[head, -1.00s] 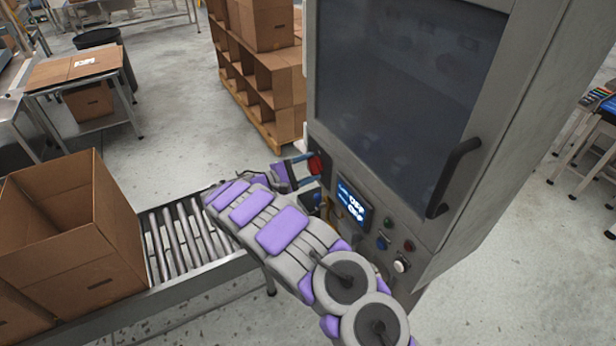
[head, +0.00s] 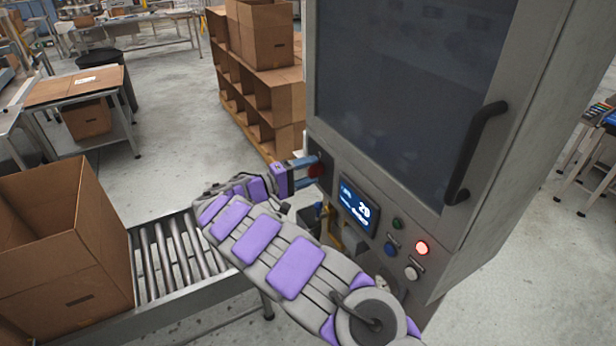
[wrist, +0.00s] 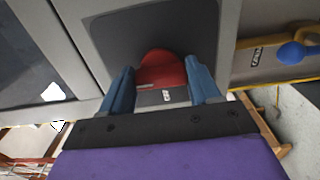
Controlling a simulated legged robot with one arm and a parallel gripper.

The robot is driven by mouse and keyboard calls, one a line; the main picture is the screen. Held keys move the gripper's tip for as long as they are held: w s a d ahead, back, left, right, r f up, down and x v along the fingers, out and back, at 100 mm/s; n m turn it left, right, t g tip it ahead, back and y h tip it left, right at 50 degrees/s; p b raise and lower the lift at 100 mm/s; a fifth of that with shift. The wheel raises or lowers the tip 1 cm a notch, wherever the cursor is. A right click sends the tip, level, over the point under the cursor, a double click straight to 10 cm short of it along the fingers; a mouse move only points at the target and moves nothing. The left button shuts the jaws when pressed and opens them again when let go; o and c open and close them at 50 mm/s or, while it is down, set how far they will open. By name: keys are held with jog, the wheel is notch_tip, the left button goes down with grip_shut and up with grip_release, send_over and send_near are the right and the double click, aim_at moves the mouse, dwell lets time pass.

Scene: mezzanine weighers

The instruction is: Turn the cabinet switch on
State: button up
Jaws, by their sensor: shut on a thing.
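The cabinet (head: 400,110) is a tall grey enclosure with a dark window and a black handle. Its red rotary switch (head: 316,171) sits on a dark plate at the left of the front panel. In the wrist view the red switch (wrist: 162,70) lies between the two blue fingers. My gripper (head: 306,167) is shut on the switch; it also shows in the wrist view (wrist: 163,88). The fingers hide the switch's sides. The panel display (head: 358,206) is lit and shows a number. A red lamp (head: 422,248) on the panel glows.
A roller conveyor (head: 165,255) with an open cardboard box (head: 60,240) stands at left. A shelf of boxes (head: 260,90) stands behind. A blue knob (wrist: 292,52) shows at right in the wrist view.

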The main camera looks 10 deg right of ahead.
jog(key=shift+f, duration=0.2)
jog(key=o, duration=0.8)
jog(key=shift+a, duration=0.1)
jog(key=shift+o, duration=1.3)
jog(key=shift+r, duration=0.1)
jog(key=p+v, duration=0.3)
jog(key=v, duration=1.4)
jog(key=shift+a, duration=0.3)
